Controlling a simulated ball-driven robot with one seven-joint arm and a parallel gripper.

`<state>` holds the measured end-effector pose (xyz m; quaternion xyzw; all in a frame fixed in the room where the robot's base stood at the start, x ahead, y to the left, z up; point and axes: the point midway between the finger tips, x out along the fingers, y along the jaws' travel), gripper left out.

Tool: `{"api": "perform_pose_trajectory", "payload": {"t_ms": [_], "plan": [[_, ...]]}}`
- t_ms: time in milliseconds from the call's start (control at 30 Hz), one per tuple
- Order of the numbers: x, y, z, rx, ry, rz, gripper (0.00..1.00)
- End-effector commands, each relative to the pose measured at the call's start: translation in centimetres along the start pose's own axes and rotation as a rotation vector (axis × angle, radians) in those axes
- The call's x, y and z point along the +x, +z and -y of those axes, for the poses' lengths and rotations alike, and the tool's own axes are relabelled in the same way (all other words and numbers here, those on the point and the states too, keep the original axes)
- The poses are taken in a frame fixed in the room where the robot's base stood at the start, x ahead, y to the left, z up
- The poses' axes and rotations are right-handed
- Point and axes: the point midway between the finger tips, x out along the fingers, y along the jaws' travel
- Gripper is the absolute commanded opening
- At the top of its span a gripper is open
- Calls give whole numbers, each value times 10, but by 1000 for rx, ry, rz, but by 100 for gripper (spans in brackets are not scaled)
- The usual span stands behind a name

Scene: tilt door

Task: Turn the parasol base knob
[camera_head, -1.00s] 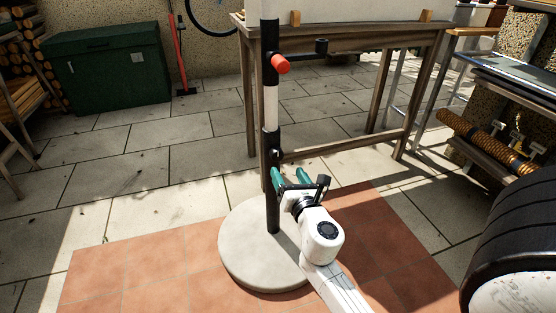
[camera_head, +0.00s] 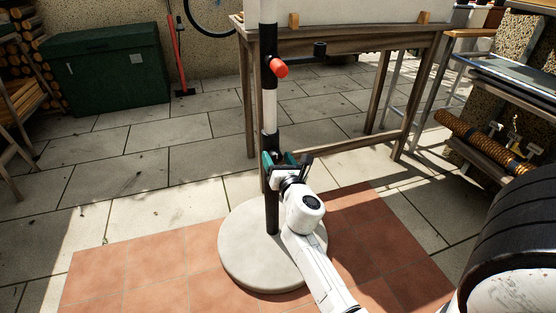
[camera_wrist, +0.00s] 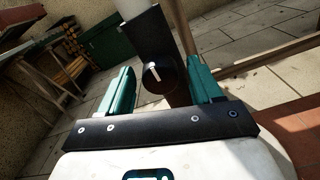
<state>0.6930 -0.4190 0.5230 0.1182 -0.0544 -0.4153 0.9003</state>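The parasol base is a round pale disc (camera_head: 240,255) on the terracotta tiles, with an upright black-and-white pole (camera_head: 269,105) rising from it. The base knob (camera_wrist: 158,76) is round and black with a white mark, on the black lower tube facing the wrist camera. In the head view my gripper covers the knob. My gripper (camera_head: 279,158) is at the pole at knob height. Its teal fingers are spread wide, one on each side of the knob in the wrist view (camera_wrist: 160,88). Gaps show between the fingers and knob, so it is open and empty.
Higher on the pole is a red-ended handle (camera_head: 279,67) and a black arm (camera_head: 319,49). A wooden table (camera_head: 340,42) stands close behind the pole. A dark green box (camera_head: 105,70) is at the back left. Open paving lies to the left.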

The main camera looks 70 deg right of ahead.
Motion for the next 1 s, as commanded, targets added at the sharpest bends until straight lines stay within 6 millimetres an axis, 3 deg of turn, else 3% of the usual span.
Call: {"api": "perform_pose_trajectory", "payload": {"t_ms": [67, 500, 1000], "plan": [[0, 0, 0, 0, 0, 0, 56], [0, 0, 0, 0, 0, 0, 14], [0, -1, 0, 133, 1, 0, 13]]}}
